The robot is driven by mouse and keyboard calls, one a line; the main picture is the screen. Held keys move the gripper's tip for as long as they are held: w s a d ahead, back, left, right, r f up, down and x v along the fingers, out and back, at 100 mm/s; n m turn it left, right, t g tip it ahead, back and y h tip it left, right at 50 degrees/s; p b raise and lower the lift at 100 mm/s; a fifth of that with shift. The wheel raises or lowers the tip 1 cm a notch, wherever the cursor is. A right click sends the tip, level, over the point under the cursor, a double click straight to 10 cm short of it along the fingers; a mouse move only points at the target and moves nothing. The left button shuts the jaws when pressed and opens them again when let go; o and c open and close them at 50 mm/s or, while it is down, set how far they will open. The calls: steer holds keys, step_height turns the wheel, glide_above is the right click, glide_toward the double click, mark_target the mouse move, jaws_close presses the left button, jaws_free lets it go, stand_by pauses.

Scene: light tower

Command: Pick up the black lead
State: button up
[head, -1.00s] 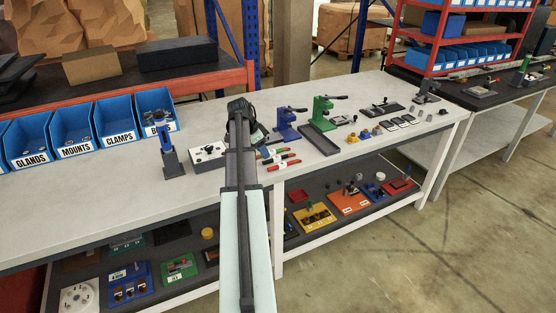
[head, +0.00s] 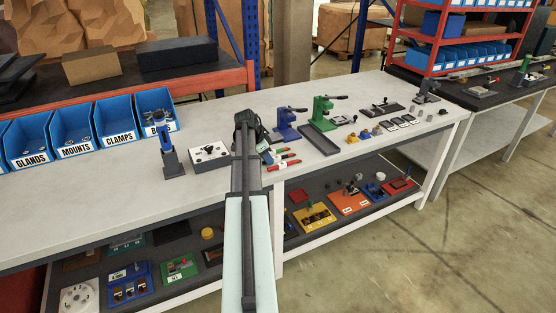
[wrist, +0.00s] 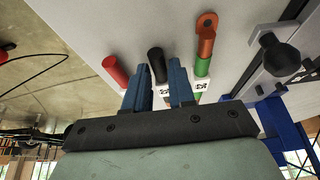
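The black lead (wrist: 156,62) shows in the wrist view as a short black cylinder on the pale bench top, with a white, black-marked part behind it. My gripper (wrist: 160,72) is open, with one blue finger on each side of the black lead's line. I cannot tell whether either finger touches it. A red lead (wrist: 115,70) lies to the left of the fingers, and a green lead with an orange ring end (wrist: 205,45) lies to the right. In the head view my arm hides the fingertips, and I cannot pick out the black lead there.
Red-ended leads (head: 287,154) lie just right of my arm in the head view. A grey switch box (head: 209,156) and a blue-topped stand (head: 170,157) are to the left. Blue (head: 286,128) and green (head: 321,116) presses stand behind to the right. Blue bins (head: 73,135) line the back left.

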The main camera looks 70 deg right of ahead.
jaws_close()
